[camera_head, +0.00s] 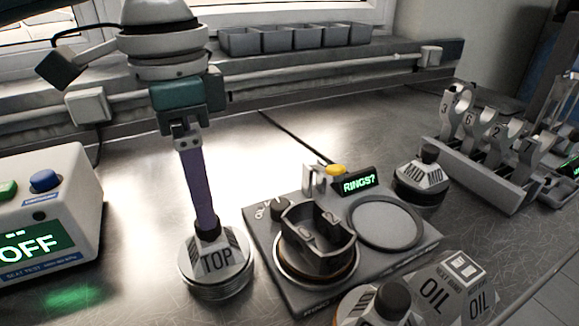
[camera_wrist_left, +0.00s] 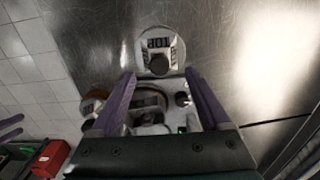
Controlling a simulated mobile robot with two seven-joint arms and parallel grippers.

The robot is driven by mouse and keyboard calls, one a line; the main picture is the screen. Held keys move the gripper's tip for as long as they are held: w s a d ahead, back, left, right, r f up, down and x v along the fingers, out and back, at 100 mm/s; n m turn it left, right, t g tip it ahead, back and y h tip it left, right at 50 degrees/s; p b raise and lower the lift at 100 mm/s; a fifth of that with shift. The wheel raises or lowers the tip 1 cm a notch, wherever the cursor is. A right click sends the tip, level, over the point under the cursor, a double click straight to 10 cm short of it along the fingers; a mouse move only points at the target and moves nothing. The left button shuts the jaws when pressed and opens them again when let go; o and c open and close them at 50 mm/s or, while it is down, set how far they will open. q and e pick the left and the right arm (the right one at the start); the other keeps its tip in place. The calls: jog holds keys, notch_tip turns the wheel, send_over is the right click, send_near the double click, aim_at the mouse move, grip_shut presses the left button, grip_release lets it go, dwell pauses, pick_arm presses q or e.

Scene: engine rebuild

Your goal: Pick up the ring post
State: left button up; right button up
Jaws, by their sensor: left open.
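The ring post marked TOP (camera_head: 216,262) is a silver round base with a dark knob, standing upright on the metal bench in front of my left gripper's arm. It also shows in the left wrist view (camera_wrist_left: 158,45), at the top. My left gripper (camera_head: 207,226) points down over it, with its fingertips at the dark knob. Contact with the knob cannot be told. Purple strips at the left edge of the left wrist view look like my right gripper (camera_wrist_left: 12,126).
A ring fixture with a RINGS? display (camera_head: 358,184) and a piston (camera_head: 318,240) stands to the right. The MID post (camera_head: 421,180) is behind it, the OIL post (camera_head: 433,290) in front. A control box (camera_head: 45,215) stands left. Numbered rods (camera_head: 490,150) stand far right.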

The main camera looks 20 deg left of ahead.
aim_at(213, 247)
pick_arm(q)
notch_tip(213, 247, down, 6)
jog(key=shift+f, duration=0.1)
jog(key=shift+c, duration=0.3)
grip_shut()
dwell(0.5)
dwell(0.7)
